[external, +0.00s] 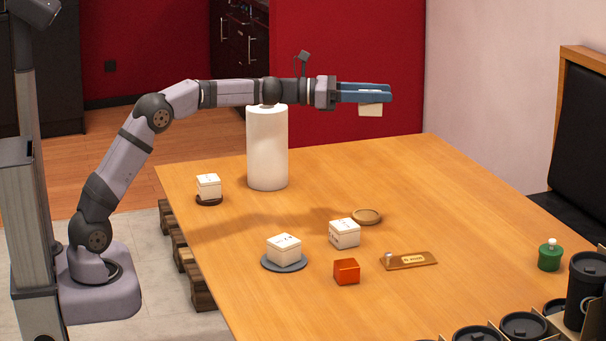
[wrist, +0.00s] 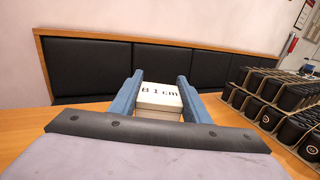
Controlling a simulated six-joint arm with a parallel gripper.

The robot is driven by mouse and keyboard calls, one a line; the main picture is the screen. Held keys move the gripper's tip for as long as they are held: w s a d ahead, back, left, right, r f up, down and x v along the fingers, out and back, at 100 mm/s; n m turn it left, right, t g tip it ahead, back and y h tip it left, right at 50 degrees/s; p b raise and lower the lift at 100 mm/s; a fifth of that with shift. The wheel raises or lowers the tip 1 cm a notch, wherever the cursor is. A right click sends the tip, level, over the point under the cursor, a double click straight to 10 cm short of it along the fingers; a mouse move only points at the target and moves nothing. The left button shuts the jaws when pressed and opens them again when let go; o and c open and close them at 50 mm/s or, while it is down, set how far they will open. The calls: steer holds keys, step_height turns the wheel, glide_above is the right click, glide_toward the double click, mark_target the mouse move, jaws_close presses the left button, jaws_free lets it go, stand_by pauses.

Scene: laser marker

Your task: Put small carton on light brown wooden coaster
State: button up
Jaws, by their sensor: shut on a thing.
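My gripper (external: 375,95) is stretched out level, high above the table. It is shut on a small white carton (external: 371,110), whose body shows below the blue fingers. In the wrist view the carton (wrist: 158,97) sits between both fingers and its top reads "B 1 cm". The light brown wooden coaster (external: 367,216) lies empty on the table, well below the gripper. Another white carton (external: 344,236) stands on bare table just in front of it. One more carton (external: 284,251) is on a grey round coaster, and another (external: 209,186) on a dark coaster.
A tall white cylinder (external: 267,150) stands under my forearm. An orange cube (external: 346,271) and a brown plaque (external: 409,260) lie near the front cartons. A green object (external: 550,257) and black-lidded cups (external: 523,326) are at the right. The table's back right is clear.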

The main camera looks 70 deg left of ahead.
glide_above(373, 214)
step_height(373, 214, down, 16)
steer(key=shift+f+b, duration=0.45)
steer(key=shift+f, duration=4.4)
steer(key=shift+f, duration=0.15)
steer(key=o, duration=1.1)
steer(key=shift+r, duration=0.2)
steer(key=shift+s+a+f, duration=0.1)
steer(key=shift+s+a, duration=0.1)
steer(key=shift+s, duration=0.05)
steer(key=v, duration=1.1)
steer(key=shift+s, duration=0.2)
